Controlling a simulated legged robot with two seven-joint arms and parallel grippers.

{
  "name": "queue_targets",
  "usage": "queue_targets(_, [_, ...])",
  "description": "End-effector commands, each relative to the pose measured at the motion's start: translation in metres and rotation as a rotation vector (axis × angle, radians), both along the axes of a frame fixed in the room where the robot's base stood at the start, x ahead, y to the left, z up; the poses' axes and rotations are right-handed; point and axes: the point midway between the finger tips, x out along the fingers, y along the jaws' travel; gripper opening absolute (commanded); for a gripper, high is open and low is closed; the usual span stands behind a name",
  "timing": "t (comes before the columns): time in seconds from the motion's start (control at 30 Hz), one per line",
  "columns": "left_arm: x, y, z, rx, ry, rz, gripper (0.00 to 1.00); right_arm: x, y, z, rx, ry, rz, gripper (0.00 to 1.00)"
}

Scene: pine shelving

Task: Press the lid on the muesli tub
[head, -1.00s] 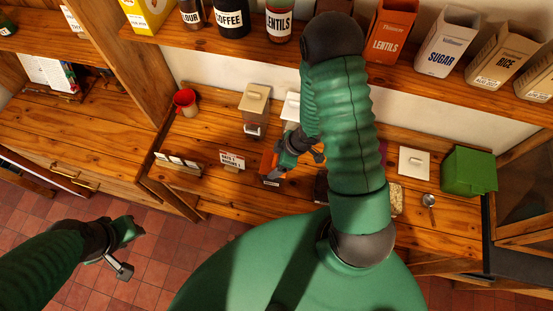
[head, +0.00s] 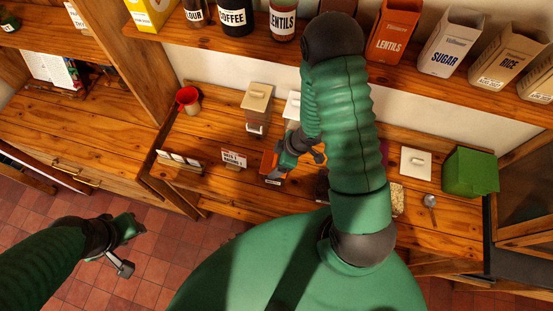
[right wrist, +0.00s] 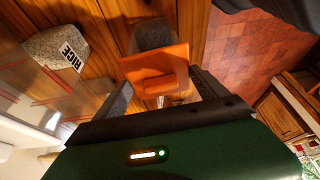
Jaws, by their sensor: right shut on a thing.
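An orange square lid (right wrist: 180,62) with a raised grip shows in the right wrist view, and an orange piece (head: 268,162) shows at my gripper in the head view. My right gripper (right wrist: 163,88) is shut on the lid's grip; in the head view it (head: 290,158) is low over the counter. A dark, rounded thing (right wrist: 152,34) shows just past the lid; I cannot tell whether it is the muesli tub or whether the lid touches it. No muesli label is readable. My left gripper (head: 128,250) hangs over the floor, away from the counter; its jaw opening is unclear.
A white lid (head: 416,162), a spoon (head: 430,207) and a green box (head: 470,172) are at right. My arm hides the middle.

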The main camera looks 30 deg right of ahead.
Motion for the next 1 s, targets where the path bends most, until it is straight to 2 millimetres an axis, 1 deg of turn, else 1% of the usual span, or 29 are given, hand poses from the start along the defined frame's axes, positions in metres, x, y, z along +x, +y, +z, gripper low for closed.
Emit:
queue_targets(0.37, [0.0,0.0,0.0009,0.0,0.0,0.0,0.36,0.0002,-0.0006,-0.001,0.0,0.0,0.0,0.38])
queue_targets(0.4, [0.0,0.0,0.0009,0.0,0.0,0.0,0.36,0.0002,-0.0006,-0.0009,0.0,0.0,0.0,0.84])
queue_targets(0.5, [0.0,0.0,0.0009,0.0,0.0,0.0,0.36,0.0002,-0.0006,-0.0009,0.0,0.0,0.0,0.97])
queue_targets(0.53, [0.0,0.0,0.0009,0.0,0.0,0.0,0.36,0.0002,-0.0006,-0.0009,0.0,0.0,0.0,1.0])
queue_targets(0.87, [0.0,0.0,0.0011,0.0,0.0,0.0,0.36,0.0002,-0.0006,-0.0007,0.0,0.0,0.0,1.0])
queue_targets(1.0, [0.0001,0.0,0.0072,0.0,0.0,0.0,0.36,0.0003,-0.0006,0.0052,0.0,0.0,0.0,1.0])
